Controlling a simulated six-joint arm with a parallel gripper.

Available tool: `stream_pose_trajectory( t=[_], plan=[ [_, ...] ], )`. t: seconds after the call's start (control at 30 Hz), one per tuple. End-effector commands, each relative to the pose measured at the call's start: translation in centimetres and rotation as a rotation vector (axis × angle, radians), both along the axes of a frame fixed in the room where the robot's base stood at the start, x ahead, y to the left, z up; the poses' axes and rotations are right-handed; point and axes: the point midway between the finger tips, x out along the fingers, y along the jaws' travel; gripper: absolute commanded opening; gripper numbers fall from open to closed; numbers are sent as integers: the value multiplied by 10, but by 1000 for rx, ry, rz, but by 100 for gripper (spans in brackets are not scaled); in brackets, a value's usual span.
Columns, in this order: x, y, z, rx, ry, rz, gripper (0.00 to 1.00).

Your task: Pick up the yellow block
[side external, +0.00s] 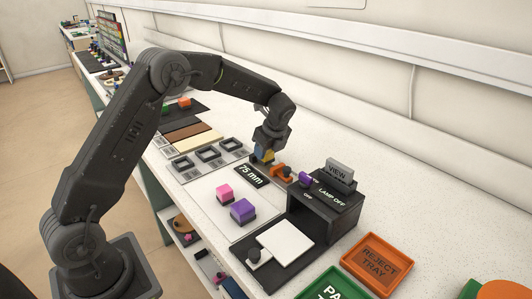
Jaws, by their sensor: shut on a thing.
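My gripper (263,158) points down just behind the black "75 mm" plate. It is shut on the yellow block (268,154), which is small here and partly covered by the fingers. A bit of blue shows at the fingers too. I cannot tell whether the block is touching the surface below or is raised a little.
An orange piece (281,171) lies close to the right of my gripper. A pink block (224,192) and a purple block (243,210) stand in front. The black lamp box (322,209) and orange reject tray (377,264) are to the right.

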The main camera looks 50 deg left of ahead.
Motion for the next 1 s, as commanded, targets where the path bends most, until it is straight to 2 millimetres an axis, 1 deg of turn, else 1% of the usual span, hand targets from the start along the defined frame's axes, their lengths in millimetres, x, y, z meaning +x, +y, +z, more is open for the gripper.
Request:
stream_pose_trajectory(
  t=[0.17, 0.23, 0.27, 0.3, 0.6, 0.8, 1.0],
  plan=[
    [1, 0, 23, 1, -4, 0, 10],
    [1, 0, 36, 1, -6, 1, 10],
    [-2, 3, 41, 1, -3, 3, 10],
    [-9, 11, 45, 1, -2, 6, 10],
    [-54, 60, 84, 2, -3, 5, 10],
    [-72, 80, 99, 1, -1, 3, 10],
    [-78, 86, 105, 1, 0, 0, 10]
  ],
)
